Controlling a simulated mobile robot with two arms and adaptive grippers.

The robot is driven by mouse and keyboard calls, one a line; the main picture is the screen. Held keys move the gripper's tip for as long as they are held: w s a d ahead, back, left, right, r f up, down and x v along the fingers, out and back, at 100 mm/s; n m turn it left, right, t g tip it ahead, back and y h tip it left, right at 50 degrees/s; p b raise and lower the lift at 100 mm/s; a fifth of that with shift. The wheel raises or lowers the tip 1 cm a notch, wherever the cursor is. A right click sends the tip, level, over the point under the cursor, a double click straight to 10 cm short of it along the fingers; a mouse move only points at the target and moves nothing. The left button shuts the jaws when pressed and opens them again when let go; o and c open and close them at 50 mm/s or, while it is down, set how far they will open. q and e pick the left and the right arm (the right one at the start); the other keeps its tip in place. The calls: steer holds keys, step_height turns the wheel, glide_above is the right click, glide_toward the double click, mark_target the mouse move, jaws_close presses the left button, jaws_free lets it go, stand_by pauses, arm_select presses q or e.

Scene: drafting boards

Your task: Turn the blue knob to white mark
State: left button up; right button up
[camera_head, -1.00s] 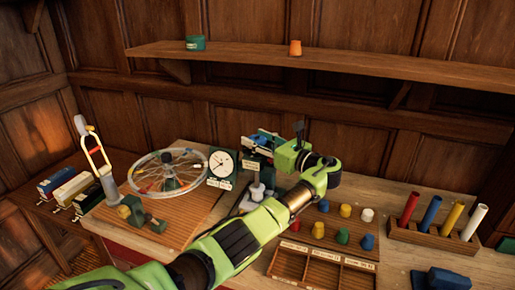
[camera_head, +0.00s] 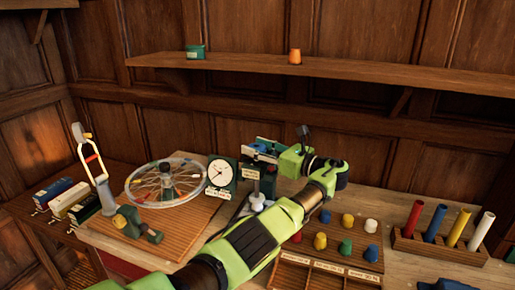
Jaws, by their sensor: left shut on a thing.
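My left gripper (camera_head: 276,156) reaches in over the bench from the lower left, its green body at the right of a small upright dark device (camera_head: 258,172). Its jaws point left and are closed at the top of the device. A small blue part (camera_head: 266,148) shows there, between the device and the gripper. It looks like the blue knob, but the gripper covers much of it. I cannot make out the white mark or which way the knob points. My right gripper is not in view.
A white-faced dial (camera_head: 220,173) and a spoked wheel (camera_head: 166,184) stand left of the device. A rack (camera_head: 437,250) holds coloured tubes at the right. A shelf (camera_head: 350,69) runs above.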

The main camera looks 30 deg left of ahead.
arm_select(q)
steer(key=o, duration=1.1)
steer(key=shift+a, duration=0.15)
steer(key=shift+o, duration=0.2)
steer(key=d, duration=1.2)
steer(key=shift+s, duration=0.45)
